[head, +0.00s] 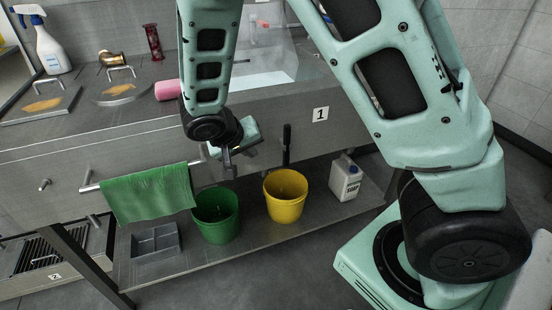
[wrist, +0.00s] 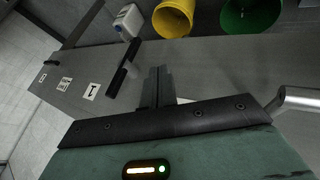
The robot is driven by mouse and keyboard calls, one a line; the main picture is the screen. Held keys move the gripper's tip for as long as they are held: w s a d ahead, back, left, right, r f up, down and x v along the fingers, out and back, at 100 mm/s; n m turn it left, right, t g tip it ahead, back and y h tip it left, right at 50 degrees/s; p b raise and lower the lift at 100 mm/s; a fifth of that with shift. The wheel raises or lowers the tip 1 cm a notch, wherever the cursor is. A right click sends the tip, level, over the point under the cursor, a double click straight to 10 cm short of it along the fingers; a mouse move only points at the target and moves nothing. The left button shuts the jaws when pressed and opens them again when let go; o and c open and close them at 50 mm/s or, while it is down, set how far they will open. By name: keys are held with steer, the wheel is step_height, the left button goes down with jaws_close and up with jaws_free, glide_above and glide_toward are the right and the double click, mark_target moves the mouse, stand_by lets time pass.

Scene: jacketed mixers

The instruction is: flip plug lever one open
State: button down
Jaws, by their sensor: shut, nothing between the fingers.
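The plug lever (head: 287,137) is a black handle at the lower edge of the steel front panel, left of a white label marked 1 (head: 320,114). In the head view it looks upright, above the yellow bucket. The lever also shows in the wrist view (wrist: 117,82), just left of the fingers, beside the same label. My gripper (head: 228,172) is in front of the panel, to the left of the lever and apart from it in the head view. Its fingers (wrist: 157,72) are together and empty. I cannot tell the exact gap to the lever.
A green towel (head: 148,193) hangs on a rail at the left. A green bucket (head: 215,218), a yellow bucket (head: 285,200), a white jug (head: 345,178) and a grey tray (head: 155,243) stand on the low shelf. A spray bottle (head: 47,45) stands on the counter.

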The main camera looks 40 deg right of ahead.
mark_target(285, 144)
steer(key=b+x, duration=0.1)
steer(key=x, duration=0.7)
steer(key=shift+d+f, duration=0.2)
steer(key=shift+f, duration=0.1)
steer(key=shift+s+d, duration=0.25)
steer(key=shift+d, duration=0.95)
steer(key=shift+s+d, duration=0.2)
steer(key=shift+d, duration=0.6)
steer(key=shift+f, duration=0.15)
